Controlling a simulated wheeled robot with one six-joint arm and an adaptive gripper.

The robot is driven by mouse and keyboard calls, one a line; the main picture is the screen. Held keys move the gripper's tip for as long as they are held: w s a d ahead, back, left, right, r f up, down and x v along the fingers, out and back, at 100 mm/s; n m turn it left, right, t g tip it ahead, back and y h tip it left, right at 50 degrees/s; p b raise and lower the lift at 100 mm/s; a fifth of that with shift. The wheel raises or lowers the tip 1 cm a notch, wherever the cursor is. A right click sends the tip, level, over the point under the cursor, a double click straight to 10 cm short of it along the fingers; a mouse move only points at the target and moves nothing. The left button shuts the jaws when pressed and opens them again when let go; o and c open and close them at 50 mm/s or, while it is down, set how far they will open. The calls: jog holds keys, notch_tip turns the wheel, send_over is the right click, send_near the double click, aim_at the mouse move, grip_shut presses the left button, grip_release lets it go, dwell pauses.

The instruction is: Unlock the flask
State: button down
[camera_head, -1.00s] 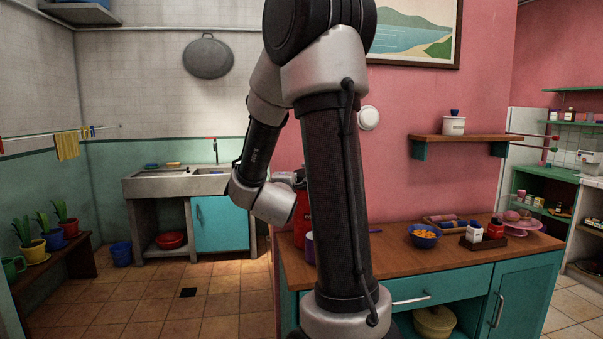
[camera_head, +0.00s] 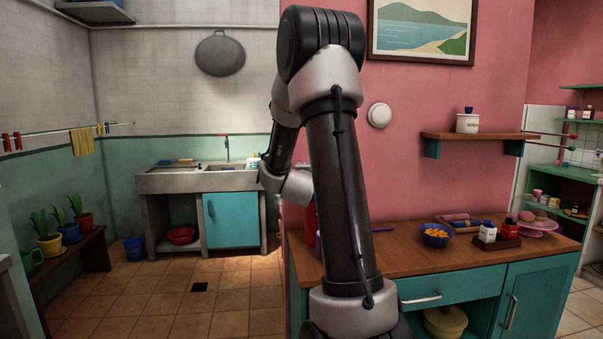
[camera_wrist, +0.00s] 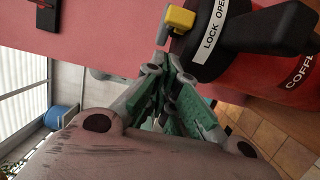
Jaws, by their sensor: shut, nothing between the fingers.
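The flask is red with a black lid, and lies across the upper right of the wrist view (camera_wrist: 300,35). Its lid (camera_wrist: 235,40) carries a white label (camera_wrist: 215,30) reading LOCK and OPEN. A yellow tab (camera_wrist: 180,19) sticks out at the lid's edge beside the label. My gripper (camera_wrist: 172,58) is shut and empty, with its tips close to the lid's edge, just below the yellow tab. I cannot tell whether they touch. In the head view only a red strip of the flask (camera_head: 309,216) shows beside my arm, and my gripper is hidden.
The wooden counter (camera_head: 400,262) holds a blue bowl (camera_head: 436,238) of orange pieces, a white bottle (camera_head: 488,233) and a red one (camera_head: 510,230). A wall shelf (camera_head: 470,136) is above. The tiled floor at left is open.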

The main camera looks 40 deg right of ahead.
jog(key=shift+s+d, duration=0.6)
jog(key=shift+d, duration=0.35)
jog(key=s+d, duration=0.1)
jog(key=d, duration=0.1)
jog(key=shift+s+d, duration=0.35)
jog(key=shift+d, duration=0.05)
jog(key=shift+w+a, duration=0.1)
jog(key=shift+a, duration=0.05)
